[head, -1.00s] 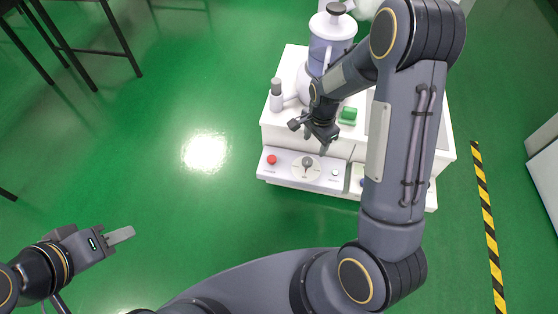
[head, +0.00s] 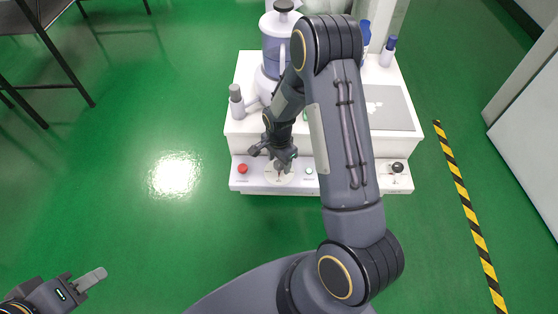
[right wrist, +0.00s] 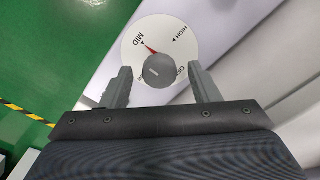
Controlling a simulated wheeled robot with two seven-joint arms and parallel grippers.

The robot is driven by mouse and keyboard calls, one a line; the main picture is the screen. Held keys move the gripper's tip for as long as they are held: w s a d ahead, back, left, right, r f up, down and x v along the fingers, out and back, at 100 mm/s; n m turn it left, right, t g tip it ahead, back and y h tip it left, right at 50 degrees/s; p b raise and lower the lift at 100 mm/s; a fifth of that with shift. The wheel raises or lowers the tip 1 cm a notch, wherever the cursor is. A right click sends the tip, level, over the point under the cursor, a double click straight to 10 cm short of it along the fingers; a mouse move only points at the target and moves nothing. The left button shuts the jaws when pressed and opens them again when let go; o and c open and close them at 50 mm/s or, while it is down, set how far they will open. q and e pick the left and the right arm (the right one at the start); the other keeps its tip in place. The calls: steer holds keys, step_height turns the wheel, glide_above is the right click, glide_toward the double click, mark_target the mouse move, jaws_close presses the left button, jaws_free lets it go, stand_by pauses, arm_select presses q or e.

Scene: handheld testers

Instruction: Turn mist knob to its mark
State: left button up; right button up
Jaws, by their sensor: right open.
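The mist knob (right wrist: 160,70) is a grey round knob on a white dial (right wrist: 185,57) in the right wrist view. The dial reads MID and HIGH; another label is partly hidden by the knob. A red pointer-shaped mark lies beside MID. A short pale line shows on the knob's face. My right gripper (right wrist: 160,84) is open, its fingers on either side of the knob with gaps. In the head view my right gripper (head: 272,156) is over the dial (head: 279,177) on the panel front. My left gripper (head: 90,281) is low at the left, away from everything.
A red button (head: 243,169) and a small green-tinted button (head: 309,171) flank the dial. A black knob (head: 398,167) is at the panel's right. Green floor is free at left.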

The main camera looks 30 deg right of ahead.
steer(key=c, duration=1)
steer(key=shift+n, duration=0.4)
steer(key=n, duration=0.3)
steer(key=shift+n, duration=0.4)
steer(key=n, duration=0.4)
steer(key=shift+n, duration=0.3)
steer(key=n, duration=0.4)
steer(key=shift+n, duration=2.3)
